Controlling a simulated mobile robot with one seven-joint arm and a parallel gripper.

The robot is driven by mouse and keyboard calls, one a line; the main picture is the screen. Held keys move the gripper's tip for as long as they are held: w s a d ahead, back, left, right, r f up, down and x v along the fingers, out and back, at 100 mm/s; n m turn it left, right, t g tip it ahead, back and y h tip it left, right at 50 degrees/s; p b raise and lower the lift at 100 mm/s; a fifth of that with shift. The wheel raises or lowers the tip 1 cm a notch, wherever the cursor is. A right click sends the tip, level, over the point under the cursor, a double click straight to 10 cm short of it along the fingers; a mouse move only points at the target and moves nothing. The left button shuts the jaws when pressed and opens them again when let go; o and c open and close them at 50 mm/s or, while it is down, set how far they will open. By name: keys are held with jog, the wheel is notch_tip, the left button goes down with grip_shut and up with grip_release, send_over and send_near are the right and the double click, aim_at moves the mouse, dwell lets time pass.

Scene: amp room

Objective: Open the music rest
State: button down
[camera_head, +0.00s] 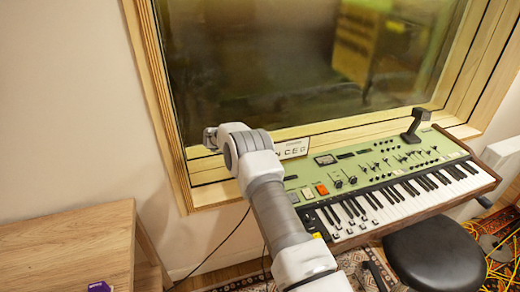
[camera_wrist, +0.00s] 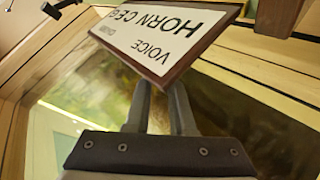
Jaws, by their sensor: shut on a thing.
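The music rest appears to be the white panel with a brown edge (camera_wrist: 165,35), lettered "VOICE" and "HORN CE", at the top of the wrist view. In the head view its right part (camera_head: 293,148) shows raised at the back left of the green keyboard (camera_head: 345,165), in front of the window. My arm covers its left part. My gripper (camera_wrist: 161,85) is shut on the panel's brown edge in the wrist view. In the head view my wrist hides the fingers, and the panel's lower edge and hinge cannot be made out.
A wooden table (camera_head: 70,245) stands at the lower left. A black stool (camera_head: 435,255) is in front of the keyboard. A dark stand-like object (camera_head: 415,125) rises at the keyboard's back right. The wooden window frame (camera_head: 400,120) runs close behind the keyboard.

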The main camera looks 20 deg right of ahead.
jog(key=shift+w+a+f+b, duration=0.15)
jog(key=shift+a+f+b, duration=0.1)
jog(key=shift+f, duration=0.3)
jog(key=shift+w+a+f+b, duration=0.1)
jog(key=shift+f+b, duration=0.1)
jog(key=shift+f, duration=0.3)
jog(key=shift+w+a, duration=0.1)
jog(key=shift+a, duration=0.1)
dwell(0.7)
jog(key=c, duration=0.7)
grip_release()
jog(key=shift+d, duration=0.15)
jog(key=shift+d+r, duration=0.15)
jog(key=shift+r, duration=0.05)
jog(key=shift+w+a+r+p, duration=0.1)
jog(key=shift+a+r+p, duration=0.65)
jog(key=shift+a+r, duration=1.6)
jog(key=shift+w+a+r+p, duration=0.1)
jog(key=shift+a+r+p, duration=0.6)
jog(key=shift+a+r, duration=1.7)
jog(key=shift+w+a+r+p, duration=0.1)
jog(key=shift+a+r+p, duration=0.65)
jog(key=shift+a+r, duration=1.6)
jog(key=shift+a+f+p, duration=0.4)
jog(key=shift+a+f, duration=0.25)
